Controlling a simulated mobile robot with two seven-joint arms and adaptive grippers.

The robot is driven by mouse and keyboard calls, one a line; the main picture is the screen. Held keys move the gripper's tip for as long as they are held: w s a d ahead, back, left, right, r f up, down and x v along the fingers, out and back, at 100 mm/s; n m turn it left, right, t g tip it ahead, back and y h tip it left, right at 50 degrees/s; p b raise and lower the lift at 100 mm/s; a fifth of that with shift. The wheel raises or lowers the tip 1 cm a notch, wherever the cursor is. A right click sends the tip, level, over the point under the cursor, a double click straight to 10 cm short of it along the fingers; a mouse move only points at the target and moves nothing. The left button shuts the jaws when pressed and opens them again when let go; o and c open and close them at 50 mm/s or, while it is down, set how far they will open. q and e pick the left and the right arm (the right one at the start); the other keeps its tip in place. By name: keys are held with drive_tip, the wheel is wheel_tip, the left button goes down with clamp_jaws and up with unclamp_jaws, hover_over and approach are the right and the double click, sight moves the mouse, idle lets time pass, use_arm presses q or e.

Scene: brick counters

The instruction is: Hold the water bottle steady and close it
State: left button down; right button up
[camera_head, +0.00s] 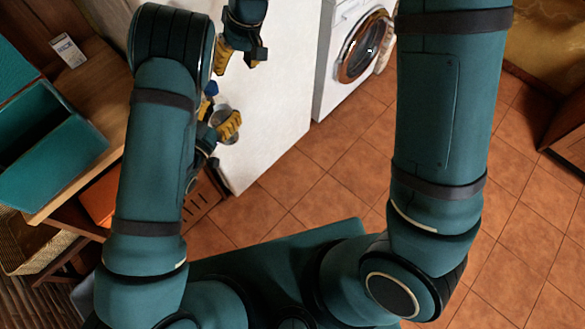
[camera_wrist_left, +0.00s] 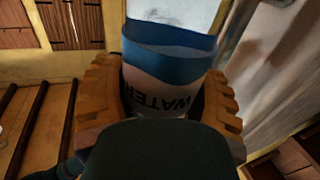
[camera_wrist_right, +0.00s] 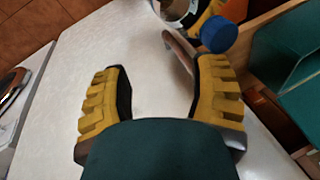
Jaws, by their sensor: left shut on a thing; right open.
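The water bottle (camera_wrist_left: 165,75), with a blue band and "WATER" lettering, is between the fingers of my left gripper (camera_wrist_left: 165,100), which is shut on it. In the head view my left gripper (camera_head: 217,118) is near the white surface's left edge, and a round greyish part of the bottle (camera_head: 225,112) shows there. A blue cap (camera_head: 211,88) is close beside it; the cap also shows in the right wrist view (camera_wrist_right: 218,34). Whether it is attached is unclear. My right gripper (camera_head: 240,58) is open and empty above the bottle in the head picture; its fingers (camera_wrist_right: 162,75) are spread apart.
A white surface (camera_head: 275,105) lies under the grippers. A teal box (camera_head: 55,155) stands on a wooden counter (camera_head: 98,90) at the left. A white washing machine (camera_head: 337,45) stands at the back. The tiled floor (camera_head: 310,190) is clear.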

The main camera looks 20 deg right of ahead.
drive_tip(key=s+d+f+m, duration=0.2)
drive_tip(key=s+d+f, duration=0.1)
drive_tip(key=f, duration=0.5)
drive_tip(key=s+d+f+m, duration=0.2)
drive_tip(key=s+d+f, duration=0.15)
drive_tip(key=f, duration=0.45)
drive_tip(key=s+d+f+m+t, duration=0.1)
drive_tip(key=s+f, duration=0.8)
drive_tip(key=s, duration=0.3)
drive_tip(key=shift+d+m+t, duration=0.3)
drive_tip(key=shift+d, duration=0.05)
